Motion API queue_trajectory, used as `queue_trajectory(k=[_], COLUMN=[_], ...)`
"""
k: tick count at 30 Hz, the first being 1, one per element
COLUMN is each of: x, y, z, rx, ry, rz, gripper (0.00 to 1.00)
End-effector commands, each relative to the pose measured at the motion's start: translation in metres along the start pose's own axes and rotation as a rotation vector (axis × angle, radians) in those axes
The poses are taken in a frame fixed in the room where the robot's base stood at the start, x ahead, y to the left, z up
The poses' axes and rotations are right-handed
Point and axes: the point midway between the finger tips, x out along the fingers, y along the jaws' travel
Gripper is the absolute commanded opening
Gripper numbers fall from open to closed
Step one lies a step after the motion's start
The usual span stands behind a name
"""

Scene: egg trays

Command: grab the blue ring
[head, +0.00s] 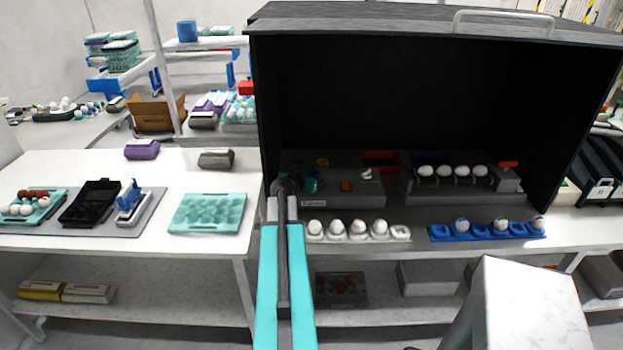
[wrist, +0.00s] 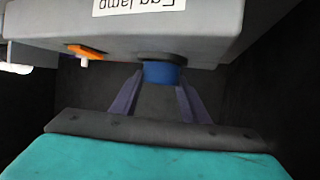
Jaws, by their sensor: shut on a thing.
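The blue ring (wrist: 161,72) shows in the wrist view as a short blue band at the edge of the grey egg lamp (wrist: 120,30). My gripper (wrist: 161,82) has its two dark fingers on either side of the ring and is shut on it. The ring's upper part is hidden behind or against the lamp housing. In the head view my arm reaches into the black box, to the left end of the egg lamp (head: 340,199). My arm hides the ring there, and the fingers are not clear.
The black box (head: 400,95) encloses the space above and around the lamp. White eggs in a pale holder (head: 403,233) and a blue egg strip (head: 438,232) stand along the front. A grey device with several eggs (head: 450,193) is to the right. A teal tray (head: 208,198) lies left.

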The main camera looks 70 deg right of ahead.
Motion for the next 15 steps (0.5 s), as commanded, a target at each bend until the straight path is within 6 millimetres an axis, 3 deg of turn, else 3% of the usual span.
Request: queue_trajectory(k=[9,15], x=[-0.010,-0.022], y=[0.002,0.032], z=[-0.022,-0.018], rx=[0.002,0.002], ry=[0.001,0.000], rz=[0.000,0.003], gripper=[0.20,0.20])
